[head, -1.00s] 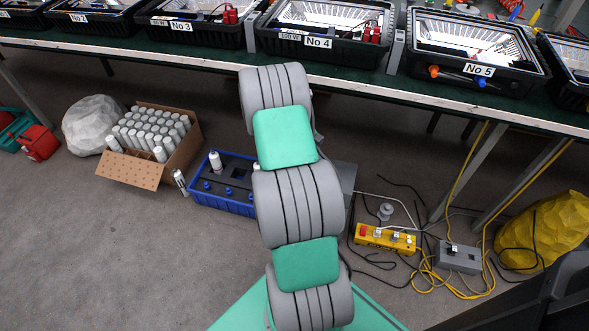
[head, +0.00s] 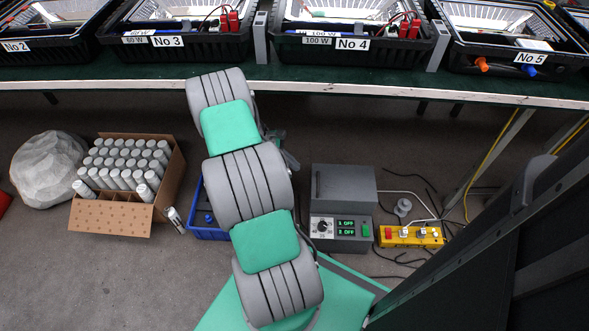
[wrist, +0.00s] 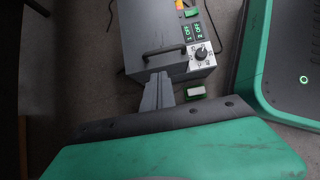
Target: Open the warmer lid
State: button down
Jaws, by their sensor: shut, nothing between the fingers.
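The warmer (head: 343,187) is a grey box on the floor under the bench, right of my arm in the head view. Its front panel has a dial (head: 322,226), a display reading 1 OFF and 2 OFF, and a green button. Its lid looks shut. In the wrist view the warmer (wrist: 150,22) is at the top, with a dark bar handle (wrist: 178,48) on its near side. The head view does not show the gripper clearly.
A yellow switch box (head: 410,237) with cables stands right of the warmer. A blue crate (head: 207,222) is partly behind my arm, beside a cardboard box (head: 112,212) of cans and a grey rock (head: 48,170). The bench (head: 290,88) with floodlight housings spans above.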

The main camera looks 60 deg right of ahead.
jog(key=b+x, duration=0.4)
jog(key=x, duration=0.6)
jog(key=shift+s+r, duration=0.1)
